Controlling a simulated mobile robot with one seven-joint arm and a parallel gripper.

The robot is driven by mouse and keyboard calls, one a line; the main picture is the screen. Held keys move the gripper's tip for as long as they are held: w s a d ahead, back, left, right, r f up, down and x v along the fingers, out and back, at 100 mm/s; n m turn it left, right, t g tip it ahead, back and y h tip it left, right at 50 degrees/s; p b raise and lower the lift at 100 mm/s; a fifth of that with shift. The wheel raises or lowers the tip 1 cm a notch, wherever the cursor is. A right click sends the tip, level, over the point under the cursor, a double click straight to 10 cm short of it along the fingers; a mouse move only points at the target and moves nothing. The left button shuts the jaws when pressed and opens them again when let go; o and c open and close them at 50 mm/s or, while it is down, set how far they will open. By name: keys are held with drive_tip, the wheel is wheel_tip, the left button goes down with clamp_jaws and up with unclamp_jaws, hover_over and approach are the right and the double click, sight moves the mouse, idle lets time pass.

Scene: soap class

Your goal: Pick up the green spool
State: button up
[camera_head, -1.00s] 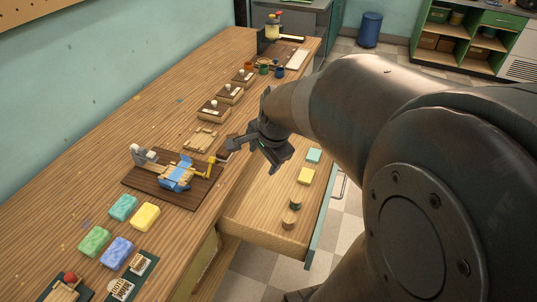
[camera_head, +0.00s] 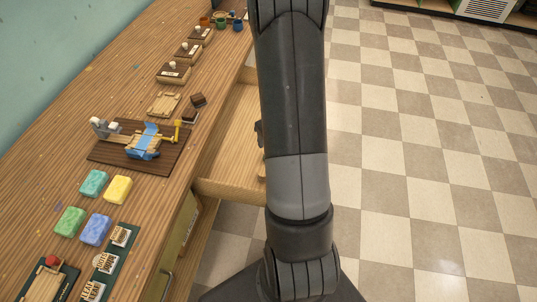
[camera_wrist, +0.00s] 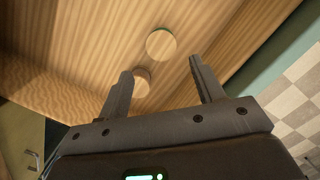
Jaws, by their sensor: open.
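The green spool (camera_wrist: 160,44) stands on the drawer floor in the wrist view. I see its round wooden top and a thin green edge. A second spool (camera_wrist: 140,82) with a wooden top is nearer to me, partly behind my left finger. My gripper (camera_wrist: 160,70) is open above the drawer, its fingers apart and nothing held between them. The green spool's top shows beyond the gap between the fingertips, apart from both. In the head view my arm hides most of the gripper and the green spool.
The open drawer (camera_head: 229,188) sticks out from the wooden workbench (camera_head: 160,202). Its walls stand close around the spools. On the bench are a clamp fixture on a dark board (camera_head: 108,157), several soap bars (camera_head: 118,189) and small cups (camera_head: 221,23). Checkered floor (camera_head: 420,150) lies right, clear.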

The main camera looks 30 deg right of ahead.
drive_tip(key=shift+w+f, duration=0.2)
drive_tip(key=shift+f, duration=1.6)
drive_tip(key=shift+w+f, duration=0.25)
drive_tip(key=shift+f, duration=1.55)
drive_tip(key=shift+w+f, duration=0.2)
drive_tip(key=shift+f, duration=1.6)
drive_tip(key=shift+c, duration=0.4)
drive_tip(key=c, duration=0.8)
drive_tip(key=shift+r, duration=0.15)
